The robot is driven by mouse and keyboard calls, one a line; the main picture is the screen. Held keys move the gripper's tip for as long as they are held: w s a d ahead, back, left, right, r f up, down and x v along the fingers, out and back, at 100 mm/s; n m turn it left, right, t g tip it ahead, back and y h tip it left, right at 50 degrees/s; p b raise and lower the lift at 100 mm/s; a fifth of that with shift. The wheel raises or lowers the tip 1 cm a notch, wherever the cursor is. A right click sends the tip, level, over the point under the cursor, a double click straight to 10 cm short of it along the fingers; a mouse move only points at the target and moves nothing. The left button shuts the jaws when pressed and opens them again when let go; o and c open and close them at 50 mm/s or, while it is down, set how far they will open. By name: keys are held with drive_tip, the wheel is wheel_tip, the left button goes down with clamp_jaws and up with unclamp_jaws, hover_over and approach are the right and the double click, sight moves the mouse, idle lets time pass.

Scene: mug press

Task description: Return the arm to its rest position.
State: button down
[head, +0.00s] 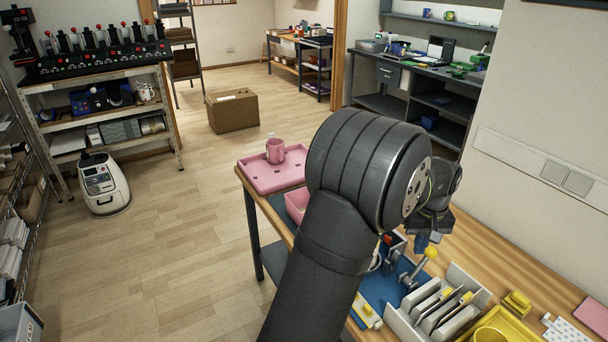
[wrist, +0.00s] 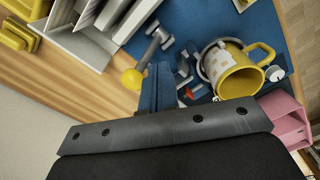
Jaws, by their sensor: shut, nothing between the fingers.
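My gripper (head: 428,240) hangs above the right side of the workbench in the head view, partly behind my own arm. In the wrist view its blue fingers (wrist: 158,88) are shut and empty. They point toward the mug press, whose grey lever with a yellow knob (wrist: 132,78) lies just left of them. A yellow mug (wrist: 238,78) with a pale patterned band lies in the press to the right of the fingers, apart from them. In the head view the lever's yellow knob (head: 431,253) shows below the gripper, while my arm hides the mug.
A pink tray (head: 262,178) with a pink mug (head: 275,150) stands at the bench's far end, near a pink bin (head: 297,204). A white rack (head: 408,322) with flat pieces and a yellow tray (head: 515,325) are at the near right.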

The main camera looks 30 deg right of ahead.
drive_tip(key=f, duration=0.4)
drive_tip(key=d+f, duration=0.1)
drive_tip(key=shift+f, duration=0.4)
drive_tip(key=shift+a, duration=0.1)
wheel_tip(320, 180, up, 7)
drive_tip(key=a, duration=0.1)
hover_over(413, 274)
wheel_tip(413, 274, down, 7)
drive_tip(key=shift+r, duration=0.1)
drive_tip(key=a+r, duration=0.1)
drive_tip(key=a, duration=0.9)
drive_tip(key=shift+a+r, duration=0.3)
drive_tip(key=shift+a, duration=0.05)
